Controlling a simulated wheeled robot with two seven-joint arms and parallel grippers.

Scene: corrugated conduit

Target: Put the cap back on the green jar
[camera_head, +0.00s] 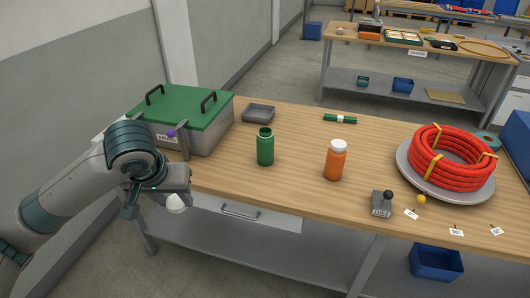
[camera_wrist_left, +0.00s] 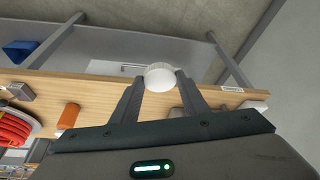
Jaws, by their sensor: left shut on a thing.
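The green jar (camera_head: 265,148) stands upright on the wooden table, its neck bare with no cap on it. My left gripper (camera_head: 178,192) is at the table's front left edge, to the left of the jar and apart from it. It is shut on a white cap (camera_head: 176,204), which hangs below the fingers in the head view. The left wrist view shows the cap (camera_wrist_left: 160,76) between the tips of both fingers. My right gripper is in neither view.
An orange jar (camera_head: 335,163) with a white lid stands right of the green jar. A grey case with a green lid (camera_head: 180,107) is behind my left arm. A grey tray (camera_head: 258,114), a grey block with a black knob (camera_head: 381,205) and a red conduit coil (camera_head: 450,160) are also on the table.

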